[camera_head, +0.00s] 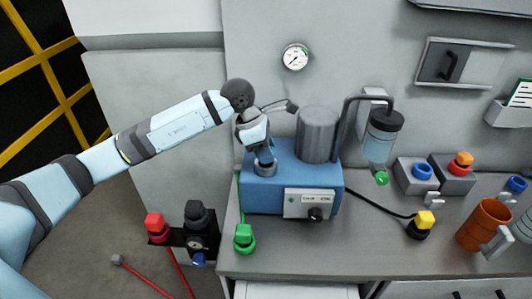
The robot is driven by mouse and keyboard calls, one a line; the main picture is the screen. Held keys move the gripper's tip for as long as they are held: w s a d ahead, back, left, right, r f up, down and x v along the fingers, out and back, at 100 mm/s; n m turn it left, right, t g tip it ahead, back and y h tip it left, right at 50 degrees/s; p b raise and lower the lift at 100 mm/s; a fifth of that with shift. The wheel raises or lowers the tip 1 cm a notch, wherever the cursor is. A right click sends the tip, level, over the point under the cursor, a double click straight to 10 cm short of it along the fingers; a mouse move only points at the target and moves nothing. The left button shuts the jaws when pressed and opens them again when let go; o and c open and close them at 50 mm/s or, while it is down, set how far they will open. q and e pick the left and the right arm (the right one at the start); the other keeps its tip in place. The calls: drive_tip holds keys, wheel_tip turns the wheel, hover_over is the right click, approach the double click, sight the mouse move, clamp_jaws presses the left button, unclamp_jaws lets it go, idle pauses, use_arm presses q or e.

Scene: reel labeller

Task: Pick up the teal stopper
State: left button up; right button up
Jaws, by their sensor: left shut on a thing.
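My left gripper (264,160) points down at the left end of the top of a blue pump-like box (264,190). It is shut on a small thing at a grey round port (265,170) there. The fingers hide most of the held thing, which I take to be the teal stopper; its colour is hard to make out. I cannot tell whether it still sits in the port. My right gripper is not in view.
A grey cylinder (317,134) and a black pipe stand right of the gripper. A green knob (244,238) is at the bench's left edge. A clear jar (380,143), a yellow-topped knob (425,220) and an orange mug (482,223) are to the right. The front bench is mostly clear.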

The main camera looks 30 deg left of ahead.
use_arm(q)
wheel_tip(320, 180, up, 26)
drive_tip(key=p, duration=0.3)
drive_tip(key=shift+r, duration=0.2)
idle(0.7)
